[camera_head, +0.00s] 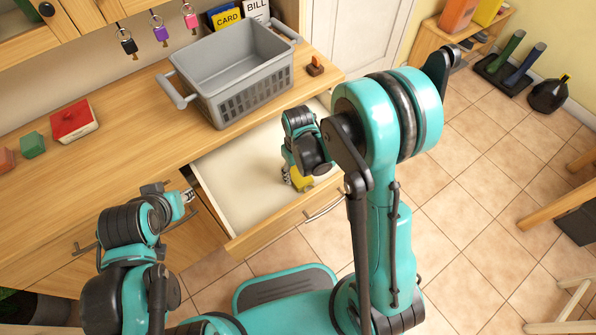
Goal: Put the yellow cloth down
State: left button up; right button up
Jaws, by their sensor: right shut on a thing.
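The yellow cloth (303,183) shows as a small patch at the front of the open drawer (238,186), partly hidden by my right wrist. My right gripper (291,180) points down over the drawer and is shut on the cloth. I cannot tell whether the cloth touches the drawer's floor. My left gripper (189,196) is in front of the counter, left of the drawer; its fingers are too small to tell open from shut.
A grey basket (235,75) stands on the counter (130,110) behind the drawer. Keys hang on the wall. The drawer's visible floor is bare.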

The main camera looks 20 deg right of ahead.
jog(key=o, duration=1.2)
jog(key=shift+f, duration=0.1)
notch_tip(320, 180, up, 11)
jog(key=p, duration=0.5)
notch_tip(320, 180, up, 9)
jog(key=m+t, duration=0.2)
jog(key=t, duration=0.1)
send_over(298, 174)
jog(key=s+d, duration=0.2)
jog(key=s, duration=0.2)
jog(key=s+d+r+t, duration=0.1)
jog(key=s, duration=0.1)
jog(key=s+r+m+t, duration=0.1)
jog(key=s+r, duration=0.1)
jog(key=s+d+r+m+t, duration=0.1)
jog(key=s+r+t, duration=0.1)
jog(key=shift+d+r, duration=0.25)
jog(key=shift+d, duration=0.05)
